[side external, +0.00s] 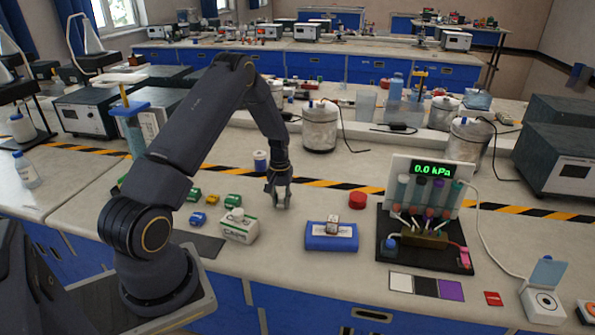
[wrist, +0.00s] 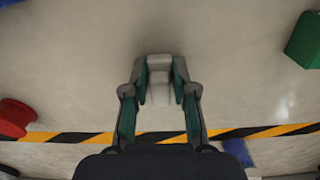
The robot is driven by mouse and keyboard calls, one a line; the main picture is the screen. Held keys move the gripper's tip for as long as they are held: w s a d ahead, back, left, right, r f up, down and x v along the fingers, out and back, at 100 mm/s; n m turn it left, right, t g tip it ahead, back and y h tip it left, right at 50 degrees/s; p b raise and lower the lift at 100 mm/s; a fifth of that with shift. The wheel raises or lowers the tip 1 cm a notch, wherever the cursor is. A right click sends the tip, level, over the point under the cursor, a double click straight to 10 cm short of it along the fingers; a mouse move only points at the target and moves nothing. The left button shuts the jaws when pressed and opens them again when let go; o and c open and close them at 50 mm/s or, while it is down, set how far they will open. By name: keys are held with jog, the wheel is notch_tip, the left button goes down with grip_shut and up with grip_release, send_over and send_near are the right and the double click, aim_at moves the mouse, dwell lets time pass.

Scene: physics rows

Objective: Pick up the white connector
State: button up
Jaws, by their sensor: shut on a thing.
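My gripper (side external: 279,198) hangs a little above the bench, between the white-and-green box and the blue box. In the wrist view its two green-lined fingers are closed in on a small pale piece, the white connector (wrist: 159,77), held between the fingertips. The fingers hide its sides, and its pale colour blends with the bench. In the side view the connector is too small and covered to make out clearly.
A white-and-green box (side external: 239,229) stands left of my gripper, and a blue box (side external: 331,240) to the right. A red cylinder (side external: 357,201) and a dark board (side external: 388,250) with tubes lie further right. Small green blocks (side external: 233,201) lie left.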

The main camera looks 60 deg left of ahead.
jog(key=shift+c, duration=1)
